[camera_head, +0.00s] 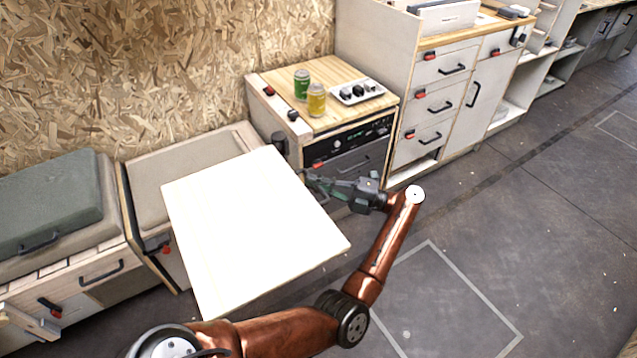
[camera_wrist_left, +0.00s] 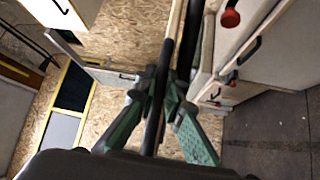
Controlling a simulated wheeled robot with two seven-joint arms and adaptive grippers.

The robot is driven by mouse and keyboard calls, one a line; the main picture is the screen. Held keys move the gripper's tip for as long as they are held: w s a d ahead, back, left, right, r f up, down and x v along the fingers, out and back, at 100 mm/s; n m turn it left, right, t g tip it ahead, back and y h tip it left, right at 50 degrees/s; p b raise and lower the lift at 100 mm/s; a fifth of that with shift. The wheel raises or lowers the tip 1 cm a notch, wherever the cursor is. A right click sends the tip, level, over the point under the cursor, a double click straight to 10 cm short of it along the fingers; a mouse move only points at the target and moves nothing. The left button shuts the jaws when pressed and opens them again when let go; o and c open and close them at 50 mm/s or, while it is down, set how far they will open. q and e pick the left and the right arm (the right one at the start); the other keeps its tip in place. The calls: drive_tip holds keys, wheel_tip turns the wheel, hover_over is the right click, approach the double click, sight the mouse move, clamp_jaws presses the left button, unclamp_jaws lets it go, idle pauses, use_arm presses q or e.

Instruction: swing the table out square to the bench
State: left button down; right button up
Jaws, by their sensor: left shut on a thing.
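The table (camera_head: 250,225) is a pale, flat, four-sided panel in the middle of the head view. It juts out from the bench (camera_head: 185,160) over the floor, and its far edge runs roughly along the bench; I cannot tell whether it is exactly square. My left gripper (camera_head: 310,181) is at the table's right edge, shut on it. In the left wrist view, the green fingers (camera_wrist_left: 162,108) close on either side of a thin dark edge. The table's mount is hidden under the panel. My right gripper is not in view.
A grey-green cushion (camera_head: 48,205) lies at the left. Open floor (camera_head: 480,240) spreads to the right.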

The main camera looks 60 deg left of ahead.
use_arm(q)
drive_tip(key=shift+a+r, duration=0.15)
drive_tip(key=shift+a, duration=0.1)
drive_tip(key=c, duration=2.2)
unclamp_jaws()
drive_tip(key=shift+s+a, duration=0.1)
drive_tip(key=shift+s, duration=0.05)
drive_tip(key=shift+c, duration=0.2)
drive_tip(key=shift+o, duration=1.1)
drive_tip(key=shift+w+d, duration=0.2)
drive_tip(key=shift+d, duration=0.1)
drive_tip(key=v, duration=0.7)
drive_tip(key=shift+d+f, duration=0.2)
drive_tip(key=shift+f, duration=0.05)
drive_tip(key=shift+w, duration=0.15)
